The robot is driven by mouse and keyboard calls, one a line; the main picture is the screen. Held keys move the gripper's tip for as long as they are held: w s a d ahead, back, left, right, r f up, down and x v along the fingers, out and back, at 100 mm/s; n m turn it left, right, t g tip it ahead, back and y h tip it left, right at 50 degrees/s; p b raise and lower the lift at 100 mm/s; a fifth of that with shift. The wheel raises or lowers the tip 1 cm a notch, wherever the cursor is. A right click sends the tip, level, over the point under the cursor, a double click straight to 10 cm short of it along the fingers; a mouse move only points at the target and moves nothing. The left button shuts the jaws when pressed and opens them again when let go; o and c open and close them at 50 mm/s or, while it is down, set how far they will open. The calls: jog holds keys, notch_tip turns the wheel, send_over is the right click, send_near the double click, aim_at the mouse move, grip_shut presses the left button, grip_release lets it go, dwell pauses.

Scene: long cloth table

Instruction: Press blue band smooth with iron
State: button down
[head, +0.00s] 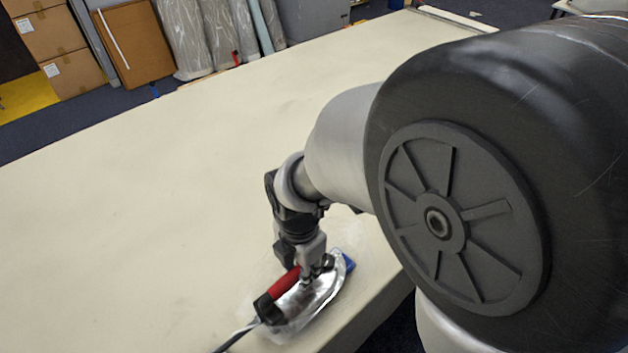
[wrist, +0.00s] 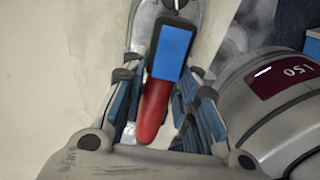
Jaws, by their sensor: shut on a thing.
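The iron (head: 318,298) is silver with a red handle (head: 285,282) that has a dark rear end. It rests on the table near the right edge, with its cord trailing to the lower left. A bit of the blue band (head: 348,262) shows at the iron's far right end; the rest is hidden by the iron and my gripper. My gripper (head: 306,272) points down, shut on the iron's handle. In the wrist view the red handle (wrist: 154,108), with a blue panel on it, lies between my blue-padded fingers (wrist: 157,85).
The cream cloth table (head: 150,200) is bare to the left and behind the iron. Its edge runs close to the iron's right side. Cardboard boxes (head: 60,45) and wrapped rolls (head: 185,35) stand beyond the far edge.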

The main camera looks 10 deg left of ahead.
jog(key=shift+r+p, duration=2.8)
jog(key=shift+r, duration=0.75)
notch_tip(320, 180, up, 6)
jog(key=p, duration=0.5)
